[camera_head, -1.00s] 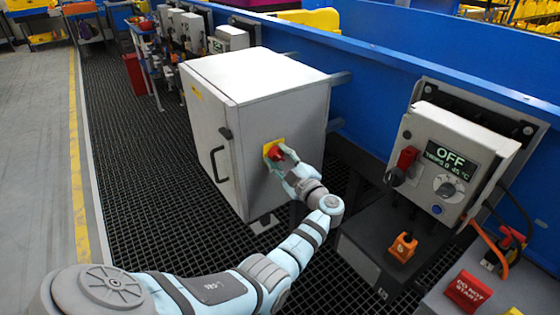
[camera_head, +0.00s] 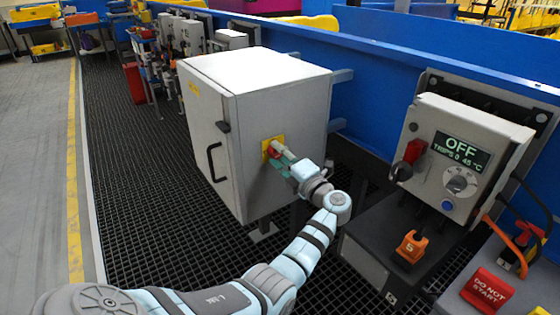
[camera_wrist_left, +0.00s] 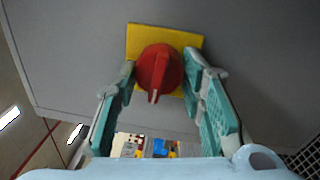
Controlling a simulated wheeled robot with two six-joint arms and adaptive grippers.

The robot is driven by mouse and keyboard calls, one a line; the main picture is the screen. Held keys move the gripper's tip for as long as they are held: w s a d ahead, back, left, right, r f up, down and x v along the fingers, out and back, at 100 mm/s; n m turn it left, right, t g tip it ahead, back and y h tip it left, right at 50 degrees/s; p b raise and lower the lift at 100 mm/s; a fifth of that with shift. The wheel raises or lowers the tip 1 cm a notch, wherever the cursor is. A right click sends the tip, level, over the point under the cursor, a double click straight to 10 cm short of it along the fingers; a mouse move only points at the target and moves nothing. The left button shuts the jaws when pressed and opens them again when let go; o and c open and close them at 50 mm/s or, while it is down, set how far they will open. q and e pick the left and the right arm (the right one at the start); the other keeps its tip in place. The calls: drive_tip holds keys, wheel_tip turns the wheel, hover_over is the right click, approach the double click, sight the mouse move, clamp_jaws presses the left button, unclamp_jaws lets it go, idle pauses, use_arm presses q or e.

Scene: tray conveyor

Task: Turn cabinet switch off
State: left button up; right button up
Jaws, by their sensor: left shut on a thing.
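The grey cabinet (camera_head: 230,140) stands in the middle of the head view, its door shut. On its side is a red rotary switch (camera_head: 277,146) on a yellow plate (camera_head: 266,154). In the left wrist view the red switch (camera_wrist_left: 157,66) sits on the yellow plate (camera_wrist_left: 140,34), its ridge close to upright and tilted slightly. My left gripper (camera_head: 280,156) is at the switch and partly hides it in the head view. In the wrist view its two green fingers (camera_wrist_left: 160,76) are shut on the knob from both sides. My right gripper is out of view.
A control box (camera_head: 490,125) with a display reading OFF, a dial and a red switch is at the right. An orange padlock (camera_head: 411,247) and a red DO NOT START block (camera_head: 487,290) lie before it. A blue rail (camera_head: 380,90) runs behind. Dark grating floor (camera_head: 130,200) is clear at left.

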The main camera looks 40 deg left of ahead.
use_arm(q)
drive_tip(key=shift+f+n, duration=0.2)
drive_tip(key=shift+n, duration=0.3)
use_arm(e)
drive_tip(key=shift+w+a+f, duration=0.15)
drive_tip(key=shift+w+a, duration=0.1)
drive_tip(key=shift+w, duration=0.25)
use_arm(q)
drive_tip(key=o, duration=1.1)
drive_tip(key=shift+r, duration=0.1)
drive_tip(key=shift+o, duration=0.2)
drive_tip(key=shift+d, duration=0.1)
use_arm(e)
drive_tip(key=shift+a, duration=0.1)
use_arm(q)
drive_tip(key=v, duration=1.2)
